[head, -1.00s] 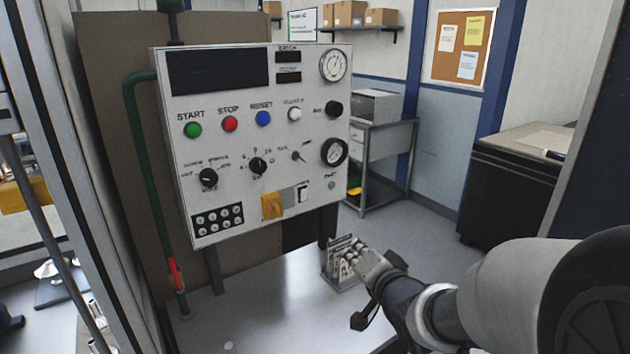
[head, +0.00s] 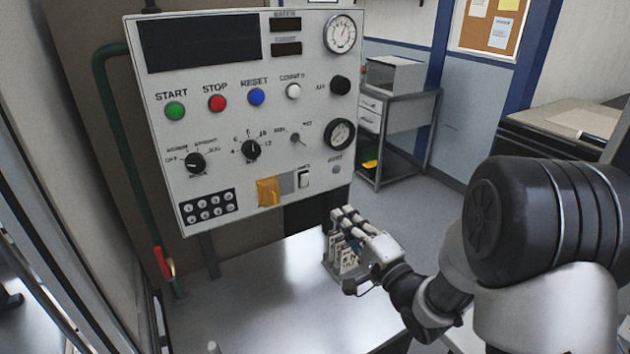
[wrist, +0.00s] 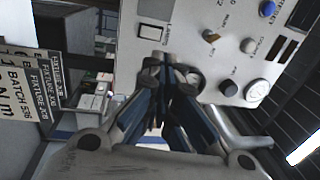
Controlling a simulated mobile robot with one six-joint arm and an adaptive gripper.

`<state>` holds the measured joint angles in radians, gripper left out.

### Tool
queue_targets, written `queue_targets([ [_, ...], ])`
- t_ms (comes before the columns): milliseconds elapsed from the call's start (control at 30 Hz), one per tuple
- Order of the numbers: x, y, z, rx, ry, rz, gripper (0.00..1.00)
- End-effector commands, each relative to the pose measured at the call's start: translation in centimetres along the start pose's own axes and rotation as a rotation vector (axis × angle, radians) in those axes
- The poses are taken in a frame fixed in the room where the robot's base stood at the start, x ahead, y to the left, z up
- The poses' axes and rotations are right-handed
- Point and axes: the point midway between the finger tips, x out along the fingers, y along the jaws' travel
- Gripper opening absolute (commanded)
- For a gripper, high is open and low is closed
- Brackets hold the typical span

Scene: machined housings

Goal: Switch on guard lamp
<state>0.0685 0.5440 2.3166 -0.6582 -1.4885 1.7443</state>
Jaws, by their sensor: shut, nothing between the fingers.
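A white control panel (head: 240,60) stands upright at left centre in the head view. Near its bottom right is a white rocker switch (head: 304,178) in a dark frame; it also shows in the wrist view (wrist: 151,33), with a label beside it too blurred to read surely. A small round grey lamp (head: 337,169) sits right of the rocker under a small label; I cannot read it surely. My gripper (head: 346,217) is shut and empty, in front of and below the panel's lower right corner. In the wrist view its fingertips (wrist: 168,76) overlap the panel near the rocker, touching nothing I can make out.
A yellow piece (head: 268,192) sits left of the rocker. A toggle (head: 298,138), knobs, buttons and gauges fill the panel above. The table's middle is clear. A trolley (head: 400,115) stands behind.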

Motion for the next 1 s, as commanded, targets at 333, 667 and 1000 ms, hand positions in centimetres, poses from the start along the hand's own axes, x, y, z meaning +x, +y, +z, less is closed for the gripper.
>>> queue_targets([
  [333, 4.9, 0.1, 0.1, -0.003, -0.004, -0.003, 0.00],
  [667, 11.5, 0.1, 0.1, -0.003, -0.002, -0.002, 0.00],
  [1000, 13.9, 0.0, 0.0, -0.001, 0.002, 0.001, 0.00],
])
